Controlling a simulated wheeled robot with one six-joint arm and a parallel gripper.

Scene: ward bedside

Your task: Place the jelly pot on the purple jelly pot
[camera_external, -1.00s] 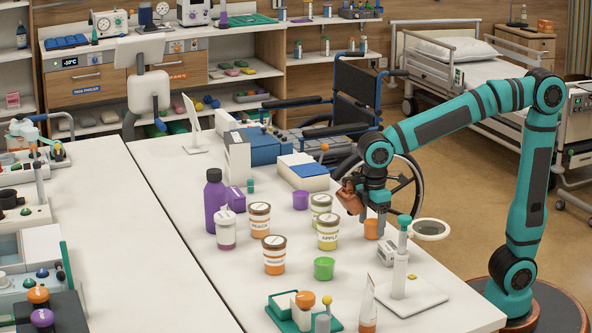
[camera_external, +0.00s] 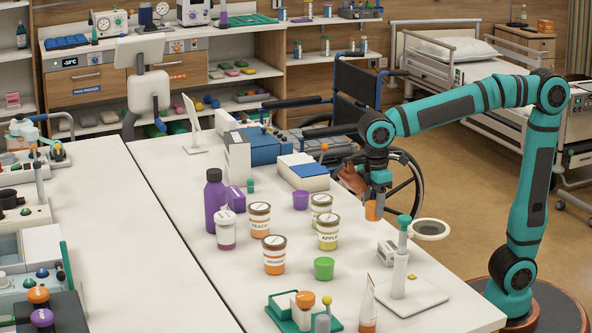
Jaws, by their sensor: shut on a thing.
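My gripper (camera_external: 377,199) points down at the right side of the white table. It is shut on an orange jelly pot (camera_external: 372,211) and holds it above the table top. The purple jelly pot (camera_external: 300,200) stands on the table to the left of my gripper, near the blue and white box. Its top has nothing on it. A green jelly pot (camera_external: 323,268) stands on the table nearer the camera.
Several labelled tubs, one of them an apple tub (camera_external: 327,232), stand left of and below my gripper. A purple bottle (camera_external: 215,201) is further left. A white dispenser stand (camera_external: 403,260) and a box (camera_external: 310,172) are close by. The table (camera_external: 190,268) is clear at front left.

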